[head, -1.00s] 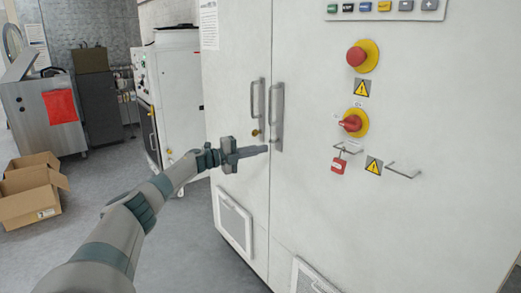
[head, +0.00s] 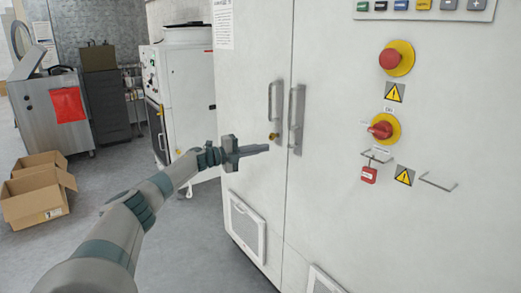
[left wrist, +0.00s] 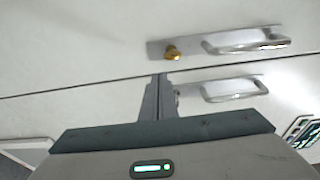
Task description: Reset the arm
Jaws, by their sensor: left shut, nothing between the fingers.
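My left arm (head: 130,225) reaches in from the lower left in the head view. Its gripper (head: 262,149) is shut and empty, held in front of the white cabinet's left door. In the left wrist view the closed fingers (left wrist: 158,98) point towards the cabinet doors, near the door seam. Two metal door handles show beyond them: the left handle (head: 274,102) with a brass knob (head: 273,136), and the right handle (head: 296,118). I cannot tell whether the fingertips touch the door; they appear apart from the handles. My right gripper is not in view.
The white cabinet (head: 340,200) fills the right side. It carries a red emergency button (head: 389,59), a red rotary switch (head: 381,130) and a red padlock (head: 369,175). A cardboard box (head: 38,200) lies on the floor at left. Open grey floor (head: 185,240) lies between.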

